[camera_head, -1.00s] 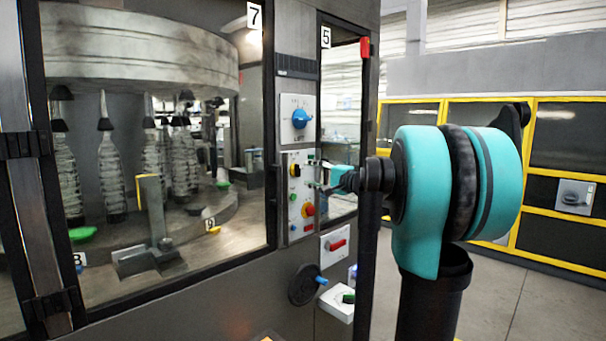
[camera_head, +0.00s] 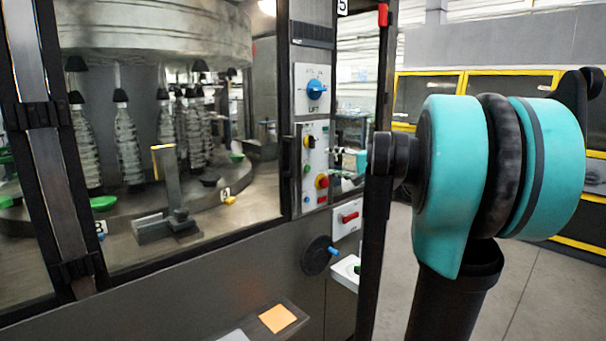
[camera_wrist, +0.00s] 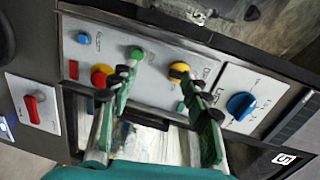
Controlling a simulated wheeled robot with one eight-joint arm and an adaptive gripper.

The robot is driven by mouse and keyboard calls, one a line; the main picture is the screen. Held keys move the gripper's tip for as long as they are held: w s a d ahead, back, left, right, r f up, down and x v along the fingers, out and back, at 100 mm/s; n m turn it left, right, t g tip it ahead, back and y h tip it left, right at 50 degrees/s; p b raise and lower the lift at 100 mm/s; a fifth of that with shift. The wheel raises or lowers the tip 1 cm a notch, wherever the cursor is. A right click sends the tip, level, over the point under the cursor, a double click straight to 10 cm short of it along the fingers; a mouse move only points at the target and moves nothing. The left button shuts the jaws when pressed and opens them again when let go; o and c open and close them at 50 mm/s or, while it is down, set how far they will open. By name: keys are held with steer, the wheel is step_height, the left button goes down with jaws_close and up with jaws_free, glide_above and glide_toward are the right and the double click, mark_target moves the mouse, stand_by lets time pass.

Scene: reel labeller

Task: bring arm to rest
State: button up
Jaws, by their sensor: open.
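My arm stands at the right of the head view, its teal and black joint large in front. My gripper (camera_head: 338,160) shows small in front of the machine's control panel (camera_head: 315,165), partly hidden by a dark upright post. In the wrist view my gripper (camera_wrist: 157,78) is open, with its two fingers apart and nothing between them. The panel (camera_wrist: 150,85) lies beyond the fingertips, with a yellow-and-black knob (camera_wrist: 179,71), a green button (camera_wrist: 137,53) and a red-and-yellow knob (camera_wrist: 101,76) near them. I cannot tell whether a fingertip touches the panel.
A blue lift knob (camera_head: 316,89) is above the panel, a red switch (camera_head: 349,217) below. A black handwheel (camera_head: 317,256) and a shelf with an orange note (camera_head: 277,318) stick out lower down. Bottles stand behind glass on the left. Open floor (camera_head: 530,290) lies at the right.

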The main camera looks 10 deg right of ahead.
steer(key=s+a+f+n+g+h, duration=0.1)
steer(key=s+a+f+n+g, duration=0.2)
steer(key=f, duration=0.4)
steer(key=s+a+f+n+g+h, duration=0.1)
steer(key=s+a+f, duration=0.2)
steer(key=s+f, duration=0.35)
steer(key=s+d+f+n+g+h, duration=0.2)
steer(key=s+d+f+h, duration=0.1)
steer(key=s+f, duration=0.7)
steer(key=s+d+f+n+g+h, duration=0.2)
steer(key=s+f+h, duration=0.3)
steer(key=s+f, duration=0.5)
step_height(320, 180, down, 6)
steer(key=shift+s+d+r+n+g, duration=0.15)
steer(key=shift+s+d+n+g, duration=0.3)
steer(key=shift+n, duration=0.35)
steer(key=shift+w, duration=0.1)
